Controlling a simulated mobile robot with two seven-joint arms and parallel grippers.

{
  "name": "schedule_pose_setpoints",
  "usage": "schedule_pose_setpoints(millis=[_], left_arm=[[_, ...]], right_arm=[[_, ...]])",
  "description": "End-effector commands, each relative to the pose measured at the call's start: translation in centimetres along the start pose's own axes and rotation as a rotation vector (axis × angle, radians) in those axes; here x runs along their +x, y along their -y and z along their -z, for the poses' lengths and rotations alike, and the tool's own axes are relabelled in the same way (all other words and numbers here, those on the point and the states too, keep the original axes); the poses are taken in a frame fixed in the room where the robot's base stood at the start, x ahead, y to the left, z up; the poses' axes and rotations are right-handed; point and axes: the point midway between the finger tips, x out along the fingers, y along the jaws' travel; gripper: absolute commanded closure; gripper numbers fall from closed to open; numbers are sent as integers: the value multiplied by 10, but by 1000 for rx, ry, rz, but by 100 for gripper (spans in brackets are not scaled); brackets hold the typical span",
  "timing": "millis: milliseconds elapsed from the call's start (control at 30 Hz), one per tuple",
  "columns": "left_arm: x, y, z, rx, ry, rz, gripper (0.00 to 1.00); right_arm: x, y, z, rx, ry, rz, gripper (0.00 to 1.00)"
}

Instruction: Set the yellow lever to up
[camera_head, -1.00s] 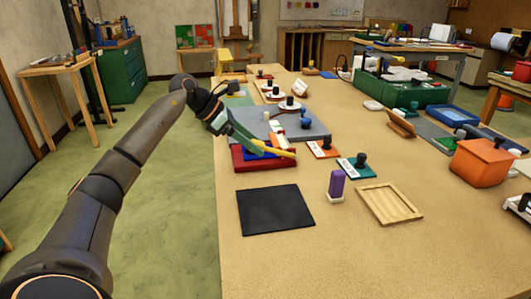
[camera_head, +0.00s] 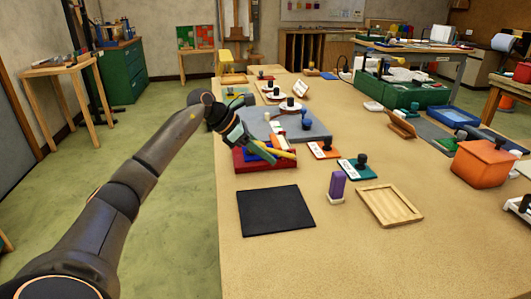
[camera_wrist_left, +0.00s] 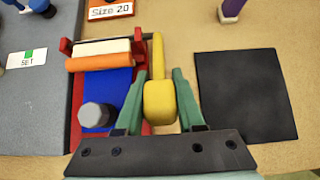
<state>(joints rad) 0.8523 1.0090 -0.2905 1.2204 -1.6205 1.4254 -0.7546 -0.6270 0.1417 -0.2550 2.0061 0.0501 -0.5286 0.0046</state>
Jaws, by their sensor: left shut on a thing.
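The yellow lever (camera_head: 282,154) belongs to a small red device (camera_head: 240,163) near the table's left edge. In the left wrist view the lever (camera_wrist_left: 159,101) has a thick near end and a thin shaft reaching away along the device's right side. My left gripper (camera_head: 262,151) is shut on the lever; in the left wrist view its green fingers (camera_wrist_left: 160,103) flank the thick end. The device also shows a blue plate (camera_wrist_left: 108,88), orange and white rollers (camera_wrist_left: 98,62) and a grey knob (camera_wrist_left: 95,116). In the head view my gripper partly hides the device. My right gripper is out of view.
A black mat (camera_head: 275,210) lies in front of the device. A purple-handled stamp (camera_head: 337,186) and a wooden tray (camera_head: 389,205) stand to its right. Orange (camera_head: 323,150) and teal (camera_head: 356,168) pads lie beside the grey board (camera_head: 318,124). The table's front is clear.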

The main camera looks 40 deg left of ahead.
Motion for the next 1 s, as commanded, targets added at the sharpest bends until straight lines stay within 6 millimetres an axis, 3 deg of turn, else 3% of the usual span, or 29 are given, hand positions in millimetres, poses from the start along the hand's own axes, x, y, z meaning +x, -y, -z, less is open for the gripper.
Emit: schedule_pose_setpoints(millis=[33,267,1000], left_arm=[[0,0,0,0,0,0,74],[0,0,0,0,0,0,100],[-1,0,0,0,0,0,100]], right_arm=[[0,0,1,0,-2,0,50],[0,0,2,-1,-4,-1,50],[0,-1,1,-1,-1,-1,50]])
